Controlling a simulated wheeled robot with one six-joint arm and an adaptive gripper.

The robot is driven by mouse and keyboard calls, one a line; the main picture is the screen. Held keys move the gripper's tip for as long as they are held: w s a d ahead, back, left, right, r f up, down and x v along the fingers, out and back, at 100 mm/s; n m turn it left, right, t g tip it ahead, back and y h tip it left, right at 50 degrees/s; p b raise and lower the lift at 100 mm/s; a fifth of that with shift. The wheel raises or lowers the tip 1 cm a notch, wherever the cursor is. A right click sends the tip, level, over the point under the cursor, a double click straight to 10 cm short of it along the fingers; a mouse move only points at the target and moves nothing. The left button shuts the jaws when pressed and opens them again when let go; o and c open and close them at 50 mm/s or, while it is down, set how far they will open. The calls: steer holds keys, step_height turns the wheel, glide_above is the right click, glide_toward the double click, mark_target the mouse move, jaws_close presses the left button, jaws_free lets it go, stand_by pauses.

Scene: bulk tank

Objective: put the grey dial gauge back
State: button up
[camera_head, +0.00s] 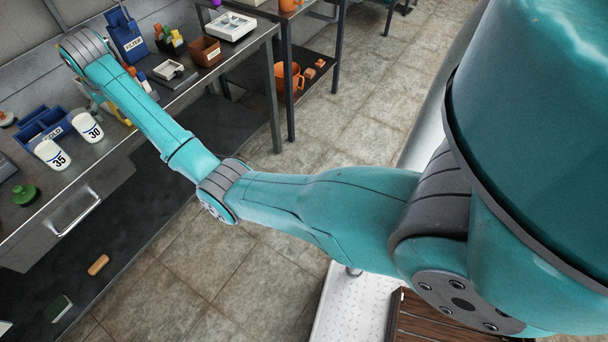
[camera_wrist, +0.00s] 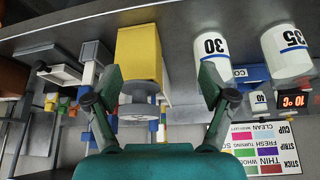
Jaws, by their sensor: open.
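My gripper (camera_wrist: 160,78) is open in the wrist view, its two green fingers apart with nothing clasped between them. A yellow block-like thing with a grey-white lower part (camera_wrist: 140,48) shows beyond the gap between the fingers. I cannot make out a grey dial gauge for certain in either view. A small grey-white device (camera_head: 168,70) lies on the bench in the head view, but its face is too small to read. In the head view my forearm and wrist hide the gripper and part of the bench.
White cups marked 30 (camera_head: 88,126) and 35 (camera_head: 52,154) stand on the metal bench (camera_head: 112,146) by a blue bin (camera_head: 42,124). A green round thing (camera_head: 24,193) lies nearer. A blue FILTER box (camera_head: 126,38) and brown box (camera_head: 205,50) stand farther back. The tiled floor (camera_head: 200,270) is mostly clear.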

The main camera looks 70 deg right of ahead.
steer(key=s+a+f+n+t, duration=0.1)
steer(key=s+a+f, duration=0.4)
steer(key=f, duration=0.4)
steer(key=s+a+f+t, duration=0.1)
steer(key=s+a+f, duration=0.2)
steer(key=s+f, duration=0.4)
steer(key=s+a+f+n+t, duration=0.1)
steer(key=s+a+f, duration=0.4)
steer(key=f, duration=0.5)
steer(key=s+a+f+t, duration=0.1)
steer(key=s+a+f, duration=0.1)
steer(key=s, duration=0.4)
steer(key=s+a+f+t, duration=0.1)
steer(key=s+a+f, duration=0.15)
steer(key=s, duration=0.25)
steer(key=s+a+r+n+t+y, duration=0.1)
steer(key=s+a+r, duration=0.2)
steer(key=s, duration=0.7)
steer(key=s+a+r+n+t, duration=0.1)
steer(key=s+a+r, duration=0.2)
steer(key=s, duration=0.8)
steer(key=s+a+r+t+y, duration=0.1)
steer(key=s+a+r+t, duration=0.1)
steer(key=s+r, duration=1.2)
steer(key=shift+s+r+n+t, duration=0.15)
steer(key=shift+r+n+t, duration=0.2)
steer(key=shift+r, duration=0.5)
